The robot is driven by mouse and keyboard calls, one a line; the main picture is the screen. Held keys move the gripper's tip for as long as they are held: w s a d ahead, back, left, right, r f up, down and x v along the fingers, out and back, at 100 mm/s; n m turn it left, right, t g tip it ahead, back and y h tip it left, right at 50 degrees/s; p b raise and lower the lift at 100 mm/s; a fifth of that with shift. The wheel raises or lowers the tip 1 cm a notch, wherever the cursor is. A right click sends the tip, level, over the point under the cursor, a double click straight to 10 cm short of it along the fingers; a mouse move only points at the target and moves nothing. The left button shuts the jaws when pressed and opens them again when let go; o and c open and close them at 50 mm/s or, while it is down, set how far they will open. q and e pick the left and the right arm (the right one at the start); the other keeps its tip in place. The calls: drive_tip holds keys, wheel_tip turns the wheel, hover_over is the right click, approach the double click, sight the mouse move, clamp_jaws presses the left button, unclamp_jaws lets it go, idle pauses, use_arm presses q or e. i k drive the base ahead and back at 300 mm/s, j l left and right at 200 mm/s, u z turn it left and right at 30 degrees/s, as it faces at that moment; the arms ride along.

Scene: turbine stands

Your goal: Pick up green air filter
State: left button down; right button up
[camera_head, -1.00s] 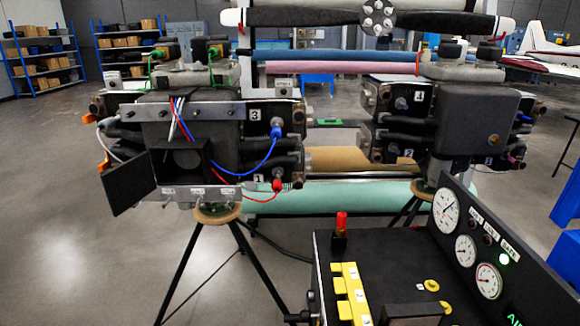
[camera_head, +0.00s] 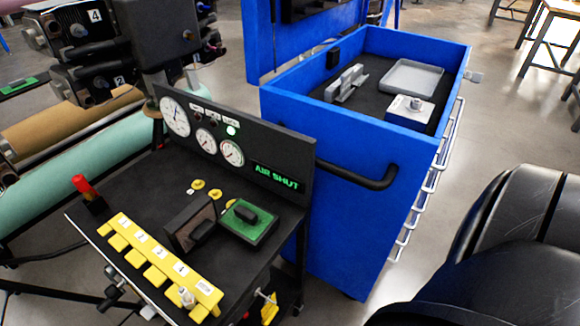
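A green square pad with a black handle block, which looks like the green air filter (camera_head: 262,232), lies on the black cart top (camera_head: 138,190). It sits right of a dark upright box-like housing (camera_head: 187,222) and in front of the gauge panel. Another small green piece with a dark centre (camera_head: 18,87) lies far left beside the turbine stand; I cannot tell what it is. Neither of my grippers shows in the head view.
A gauge panel reading "AIR SHUT" (camera_head: 277,178) stands along the cart's back. A row of yellow numbered blocks (camera_head: 150,265) lines its front, with a red-topped part (camera_head: 82,184) at left. A blue tool cabinet (camera_head: 330,225) with an open top tray stands behind right.

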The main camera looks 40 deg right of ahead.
sight(251, 225)
drive_tip(key=z, duration=0.95)
